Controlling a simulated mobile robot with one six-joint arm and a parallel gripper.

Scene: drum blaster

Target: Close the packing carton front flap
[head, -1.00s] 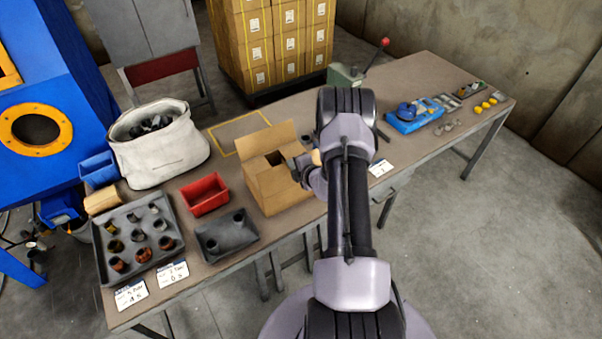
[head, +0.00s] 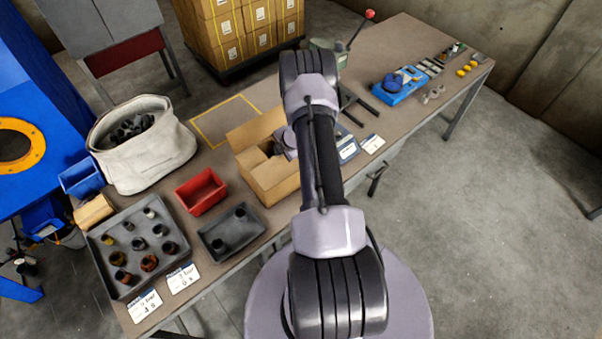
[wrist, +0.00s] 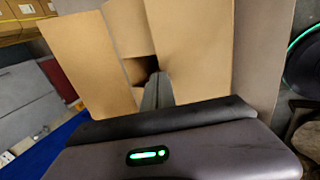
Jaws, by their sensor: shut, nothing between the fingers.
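The packing carton (head: 275,185) is an open tan cardboard box on the bench, left of my arm in the head view. One flap (head: 257,129) stands up along its far side. The wrist view shows a tan flap (wrist: 92,65) at left and a broad tan panel (wrist: 195,45) at right, with a dark gap (wrist: 146,68) between them. I cannot tell for sure which is the front flap. My gripper (wrist: 156,82) is shut and empty, its fingertips at the gap; contact is unclear. In the head view my arm partly hides the gripper and the carton's right side.
A red bin (head: 202,192), a dark tray (head: 232,232) and a larger parts tray (head: 97,243) lie left of the carton. A white sack (head: 145,160) stands behind them. A blue tool (head: 398,88) lies farther right. The taped rectangle (head: 215,120) behind the carton is mostly clear.

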